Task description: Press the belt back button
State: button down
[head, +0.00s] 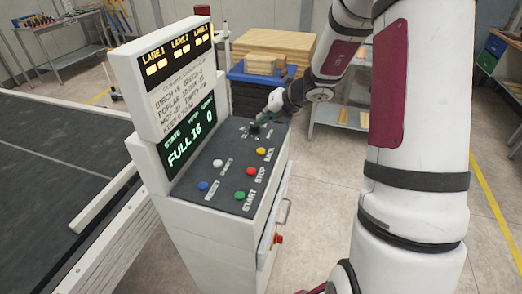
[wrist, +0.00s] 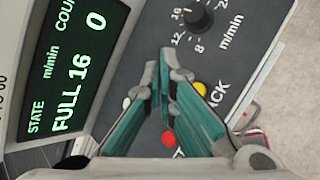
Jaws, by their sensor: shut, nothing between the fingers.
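The yellow button (head: 261,151) marked BACK is on the sloping dark panel (head: 225,197) of the console, at the far right of the buttons, beyond the red STOP button (head: 250,171). In the wrist view the yellow button (wrist: 199,89) shows just right of my fingers, partly covered by one. My gripper (wrist: 164,58) is shut and empty, its teal fingers pointing toward the panel. In the head view my gripper (head: 262,121) is over the panel's far end, by the black speed knob (head: 254,129), beyond the yellow button. Whether the fingertips touch the panel is unclear.
A green START button (head: 239,195), a blue button (head: 203,186) and a white button (head: 217,163) share the panel. The display (head: 190,133) reads FULL 16 0. A conveyor belt (head: 45,165) lies left; stacked boards (head: 265,47) stand behind. Floor right of the console is clear.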

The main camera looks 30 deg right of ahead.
jog(key=b, duration=0.4)
send_over(263, 149)
jog(key=f, duration=0.6)
jog(key=shift+w+f, duration=0.2)
jog(key=shift+f, duration=0.1)
jog(key=shift+s+f+b, duration=0.15)
jog(key=shift+f+b, duration=0.75)
jog(key=shift+f, duration=0.15)
jog(key=shift+f+b, duration=0.35)
jog(key=shift+f, duration=0.05)
